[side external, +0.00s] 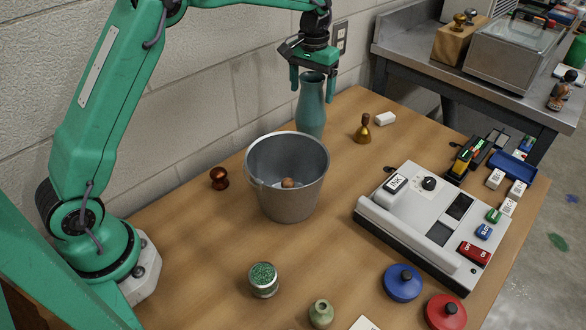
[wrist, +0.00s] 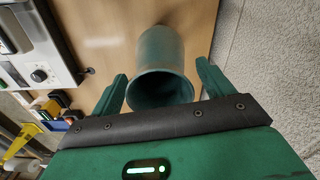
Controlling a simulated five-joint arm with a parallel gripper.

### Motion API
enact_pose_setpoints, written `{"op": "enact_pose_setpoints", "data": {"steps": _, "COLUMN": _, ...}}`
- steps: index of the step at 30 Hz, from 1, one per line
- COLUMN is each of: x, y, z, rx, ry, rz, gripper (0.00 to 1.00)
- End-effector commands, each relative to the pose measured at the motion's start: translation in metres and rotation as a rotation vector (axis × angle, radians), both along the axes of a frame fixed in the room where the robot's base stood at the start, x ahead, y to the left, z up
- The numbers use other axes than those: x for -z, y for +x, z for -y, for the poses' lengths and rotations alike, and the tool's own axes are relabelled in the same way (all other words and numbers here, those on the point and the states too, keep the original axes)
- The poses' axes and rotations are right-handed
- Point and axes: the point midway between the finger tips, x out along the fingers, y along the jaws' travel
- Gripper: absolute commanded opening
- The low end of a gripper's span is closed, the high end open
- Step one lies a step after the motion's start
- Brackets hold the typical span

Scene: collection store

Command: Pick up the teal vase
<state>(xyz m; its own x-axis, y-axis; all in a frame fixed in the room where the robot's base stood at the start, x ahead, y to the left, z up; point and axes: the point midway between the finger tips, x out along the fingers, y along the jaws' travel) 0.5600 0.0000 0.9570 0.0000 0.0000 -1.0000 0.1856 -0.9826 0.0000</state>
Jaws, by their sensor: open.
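The teal vase (side external: 311,108) stands upright on the wooden table behind the metal bucket, close to the wall. My gripper (side external: 313,82) is above it, pointing down, with its green fingers apart on either side of the vase's rim. In the wrist view, the vase (wrist: 161,62) shows its open mouth between the two fingertips of my gripper (wrist: 161,82). The fingers are open, and I see a gap between them and the rim. The lower part of the vase is partly hidden by the bucket in the side view.
The metal bucket (side external: 270,191) stands in front of the vase with a small brown item inside. A brass bell (side external: 364,130) and a white block (side external: 385,118) lie to its right. A grey device (side external: 412,226) fills the right side. The wall (side external: 235,100) runs close behind.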

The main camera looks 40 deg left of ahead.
Motion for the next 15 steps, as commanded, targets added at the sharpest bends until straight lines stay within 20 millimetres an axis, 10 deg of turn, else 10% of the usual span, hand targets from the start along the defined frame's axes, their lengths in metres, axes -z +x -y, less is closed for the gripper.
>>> {"op": "enact_pose_setpoints", "data": {"steps": 4, "x": -0.0001, "y": 0.0001, "z": 0.0000, "rx": 0.000, "ry": 0.000, "rz": 0.000, "gripper": 0.78}}
{"op": "enact_pose_setpoints", "data": {"steps": 15, "x": -0.0011, "y": 0.0003, "z": 0.0000, "rx": 0.000, "ry": 0.000, "rz": 0.002, "gripper": 0.09}}
